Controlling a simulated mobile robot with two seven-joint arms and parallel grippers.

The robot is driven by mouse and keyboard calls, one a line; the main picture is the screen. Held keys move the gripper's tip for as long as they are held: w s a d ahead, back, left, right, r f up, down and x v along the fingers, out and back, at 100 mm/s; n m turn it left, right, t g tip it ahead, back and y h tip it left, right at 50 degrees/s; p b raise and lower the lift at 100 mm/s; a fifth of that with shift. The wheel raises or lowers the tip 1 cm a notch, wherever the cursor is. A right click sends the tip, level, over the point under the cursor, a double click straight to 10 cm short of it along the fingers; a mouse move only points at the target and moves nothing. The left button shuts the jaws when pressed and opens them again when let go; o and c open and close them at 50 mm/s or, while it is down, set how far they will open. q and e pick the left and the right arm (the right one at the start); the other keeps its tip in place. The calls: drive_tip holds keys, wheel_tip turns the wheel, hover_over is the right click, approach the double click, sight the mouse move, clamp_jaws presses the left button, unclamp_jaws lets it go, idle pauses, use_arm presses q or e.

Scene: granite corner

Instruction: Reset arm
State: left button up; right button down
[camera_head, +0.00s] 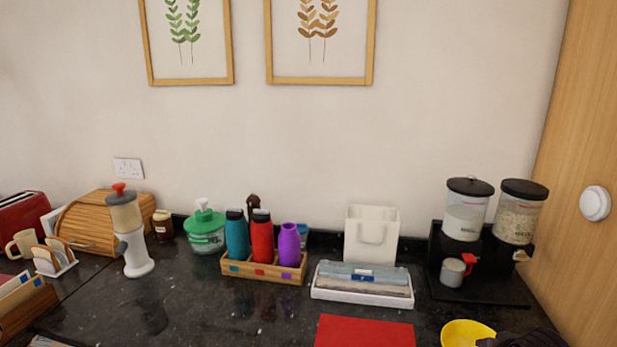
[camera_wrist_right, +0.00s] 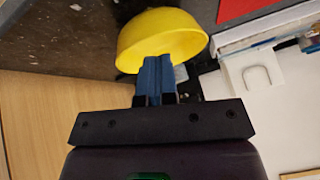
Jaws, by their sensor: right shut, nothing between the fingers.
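My right gripper (camera_wrist_right: 157,78) shows in the right wrist view with its blue fingers shut together and nothing between them. A yellow bowl (camera_wrist_right: 165,28) lies just beyond the fingertips in that view; I cannot tell whether they touch it. In the head view the yellow bowl (camera_head: 466,333) sits on the dark counter at the bottom right. A dark part of my right arm (camera_head: 523,340) shows beside it at the bottom edge, with the fingers hidden. My left gripper is not in view.
A red mat (camera_head: 364,331) lies left of the bowl. A white tray (camera_head: 362,299), a black dispenser stand (camera_head: 480,290) with a grey mug (camera_head: 453,271), and a bottle crate (camera_head: 263,271) stand behind. A wooden panel (camera_head: 585,130) bounds the right. The front-middle counter is clear.

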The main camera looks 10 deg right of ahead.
drive_tip(key=s+a+f+n+g, duration=0.1)
drive_tip(key=s+a+f+n, duration=0.1)
drive_tip(key=s+a, duration=0.35)
drive_tip(key=s+a+f+n+g, duration=0.1)
drive_tip(key=s+a+n, duration=0.15)
drive_tip(key=s, duration=0.65)
drive_tip(key=s+a+f+n+g, duration=0.1)
drive_tip(key=s+a+f+n, duration=0.1)
drive_tip(key=s+a, duration=0.4)
use_arm(q)
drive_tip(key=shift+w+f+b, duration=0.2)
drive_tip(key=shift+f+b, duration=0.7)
drive_tip(key=shift+b, duration=0.6)
use_arm(e)
drive_tip(key=w+f+t, duration=0.3)
drive_tip(key=f+t, duration=0.1)
drive_tip(key=f, duration=0.2)
drive_tip(key=w+d+f+t+y, duration=0.1)
drive_tip(key=w+f+t, duration=0.2)
drive_tip(key=f, duration=0.4)
drive_tip(key=shift+w+d+t, duration=0.3)
drive_tip(key=shift+t, duration=0.3)
drive_tip(key=shift+n, duration=0.25)
